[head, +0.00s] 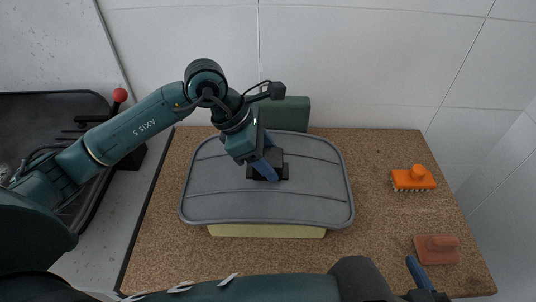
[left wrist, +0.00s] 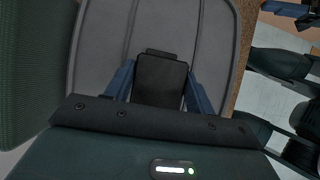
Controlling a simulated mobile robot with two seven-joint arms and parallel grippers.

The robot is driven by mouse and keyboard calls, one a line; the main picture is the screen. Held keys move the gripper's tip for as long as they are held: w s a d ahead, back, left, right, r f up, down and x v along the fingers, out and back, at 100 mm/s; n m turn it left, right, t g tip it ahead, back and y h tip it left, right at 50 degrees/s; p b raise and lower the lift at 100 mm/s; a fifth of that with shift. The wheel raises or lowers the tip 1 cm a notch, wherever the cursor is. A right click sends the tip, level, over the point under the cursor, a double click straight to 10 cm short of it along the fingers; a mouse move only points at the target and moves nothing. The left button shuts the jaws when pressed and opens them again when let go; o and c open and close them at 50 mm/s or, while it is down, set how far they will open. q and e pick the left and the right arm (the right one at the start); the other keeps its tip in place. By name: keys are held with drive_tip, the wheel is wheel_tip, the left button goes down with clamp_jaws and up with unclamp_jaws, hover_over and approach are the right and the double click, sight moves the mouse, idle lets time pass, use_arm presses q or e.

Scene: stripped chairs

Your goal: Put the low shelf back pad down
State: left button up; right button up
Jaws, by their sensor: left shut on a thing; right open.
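The back pad (head: 310,193), a wide grey panel with rounded corners and moulded lines, lies roughly flat over the middle of the brown speckled worktop. A black block (head: 282,160) stands up at its middle. My left gripper (head: 265,172) is shut on this block from above; in the left wrist view its two blue fingers flank the block (left wrist: 160,82). A pale yellow-green block (head: 268,231) shows under the pad's front edge; whether they touch is unclear. My right gripper (head: 420,276) is open and empty at the lower right, partly cut off.
A black tray-like thing (head: 55,105) is at left.

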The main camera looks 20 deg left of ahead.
use_arm(q)
drive_tip(key=shift+f, duration=0.15)
use_arm(e)
drive_tip(key=shift+f, duration=0.2)
drive_tip(key=shift+a+f, duration=0.1)
drive_tip(key=shift+f, duration=0.05)
use_arm(q)
drive_tip(key=o, duration=1.5)
drive_tip(key=shift+f, duration=0.1)
use_arm(e)
drive_tip(key=shift+a, duration=0.15)
use_arm(q)
drive_tip(key=shift+o, duration=0.2)
use_arm(e)
drive_tip(key=shift+w, duration=0.1)
